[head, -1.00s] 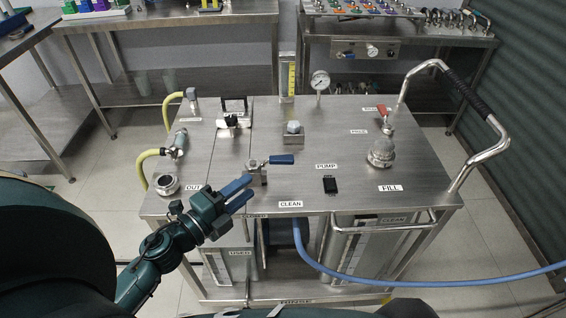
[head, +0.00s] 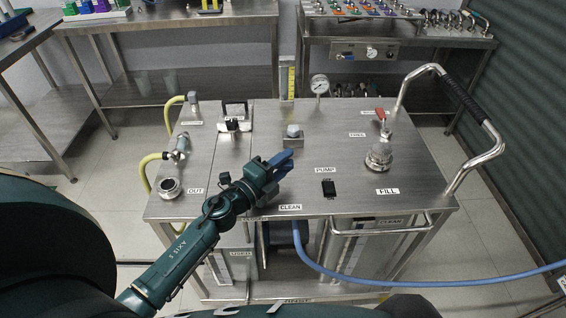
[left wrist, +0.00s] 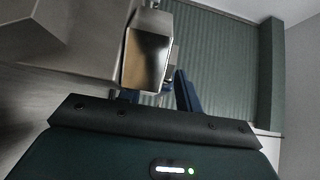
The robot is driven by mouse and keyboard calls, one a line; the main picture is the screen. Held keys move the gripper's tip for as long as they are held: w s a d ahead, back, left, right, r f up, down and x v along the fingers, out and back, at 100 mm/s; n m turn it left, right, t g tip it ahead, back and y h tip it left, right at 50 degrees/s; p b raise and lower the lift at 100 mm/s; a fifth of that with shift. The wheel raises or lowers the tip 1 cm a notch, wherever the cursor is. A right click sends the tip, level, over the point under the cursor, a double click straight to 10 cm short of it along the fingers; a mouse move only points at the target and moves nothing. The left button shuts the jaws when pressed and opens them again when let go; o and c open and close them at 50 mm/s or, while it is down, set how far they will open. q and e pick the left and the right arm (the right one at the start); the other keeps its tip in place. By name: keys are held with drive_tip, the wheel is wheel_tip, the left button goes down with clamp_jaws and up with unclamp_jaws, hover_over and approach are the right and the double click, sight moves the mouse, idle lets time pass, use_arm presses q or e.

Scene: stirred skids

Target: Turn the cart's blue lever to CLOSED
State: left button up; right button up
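The steel cart (head: 340,180) stands in front of me in the head view. My left gripper (head: 284,161) reaches over the cart top from the left, where the blue lever and its valve sit, behind the CLEAN label (head: 290,207). The gripper covers the valve, and its blue fingers blend with the blue lever, so I cannot tell the lever's angle or whether the fingers hold it. In the left wrist view a shiny metal block (left wrist: 146,62) is close in front of the palm, with a dark blue strip (left wrist: 184,92) beside it. My right gripper is out of view.
A red-handled valve (head: 382,116) and the fill cap (head: 379,157) stand on the right of the cart top. A pressure gauge (head: 319,83) rises at the back. A blue hose (head: 420,282) runs off to the right.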

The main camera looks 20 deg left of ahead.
use_arm(q)
drive_tip(key=shift+c, duration=0.4)
clamp_jaws()
